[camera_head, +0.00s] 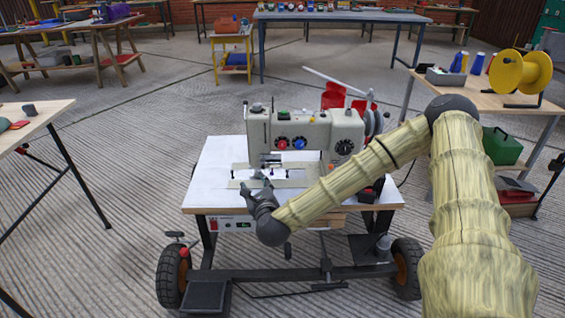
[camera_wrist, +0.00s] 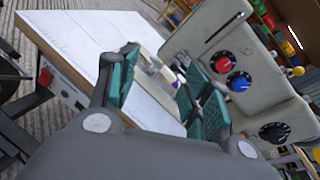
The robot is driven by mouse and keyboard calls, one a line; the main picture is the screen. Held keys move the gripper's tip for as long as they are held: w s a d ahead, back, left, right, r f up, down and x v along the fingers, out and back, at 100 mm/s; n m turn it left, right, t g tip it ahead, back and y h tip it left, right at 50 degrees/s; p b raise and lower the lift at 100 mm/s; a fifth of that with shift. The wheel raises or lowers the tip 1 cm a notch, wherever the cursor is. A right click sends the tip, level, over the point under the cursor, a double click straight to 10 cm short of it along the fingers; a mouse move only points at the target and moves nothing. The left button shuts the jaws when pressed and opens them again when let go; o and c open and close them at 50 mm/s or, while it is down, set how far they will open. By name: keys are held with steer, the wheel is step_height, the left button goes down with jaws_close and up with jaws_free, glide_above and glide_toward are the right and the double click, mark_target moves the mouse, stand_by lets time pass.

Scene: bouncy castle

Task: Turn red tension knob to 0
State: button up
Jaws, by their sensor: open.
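The red tension knob (camera_head: 282,144) is a small round dial on the front of the sewing machine's head (camera_head: 318,131), just left of a blue knob (camera_head: 299,143). In the wrist view the red knob (camera_wrist: 221,63) has a black scale ring and a light pointer mark; its numbers are too small to read. My gripper (camera_head: 257,181) is in front of the machine, low over the table's front left, below and apart from the red knob. In the wrist view its two teal-padded fingers (camera_wrist: 160,90) are spread apart with nothing held between them.
A larger black dial (camera_head: 344,147) is at the head's right end. The machine stands on a white wheeled table (camera_head: 215,165); its front has a panel with a red switch (camera_head: 228,224). A side table with a yellow spool (camera_head: 520,72) stands at right. Free floor lies left.

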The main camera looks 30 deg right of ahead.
mark_target(282, 146)
steer(key=d+r+m+h+b, duration=0.3)
steer(key=d+m+h, duration=0.2)
steer(key=d+m, duration=0.45)
steer(key=shift+n, duration=0.85)
steer(key=b+x, duration=0.1)
steer(key=x, duration=0.5)
steer(key=b+x, duration=0.2)
steer(key=x, duration=0.4)
steer(key=shift+s+d+r, duration=0.2)
steer(key=shift+s+d, duration=0.05)
steer(key=shift+d, duration=0.1)
steer(key=shift+c, duration=0.5)
steer(key=c, duration=0.9)
